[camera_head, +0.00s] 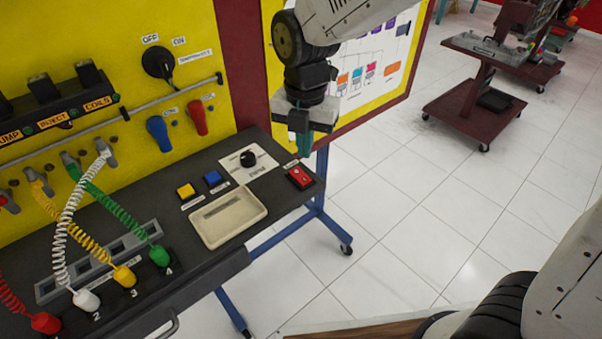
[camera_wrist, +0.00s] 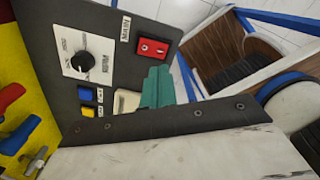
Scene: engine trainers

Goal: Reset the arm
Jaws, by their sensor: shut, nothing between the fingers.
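My gripper (camera_head: 304,143) hangs from my arm, pointing down, above the right end of the dark console (camera_head: 200,165) in the head view. Its teal fingers are together with nothing between them. In the wrist view the teal fingers (camera_wrist: 158,87) show shut, in front of the console's edge. A red switch (camera_head: 300,177) on the console is just below the fingers in the head view; it also shows in the wrist view (camera_wrist: 152,47). I cannot tell the exact height of the fingers above the console.
The console carries a black knob (camera_head: 248,159), yellow (camera_head: 186,191) and blue (camera_head: 213,179) buttons, a cream tray (camera_head: 228,216) and coiled cables. A yellow panel (camera_head: 120,60) stands behind it. White floor to the right is open up to a dark red cart (camera_head: 474,108).

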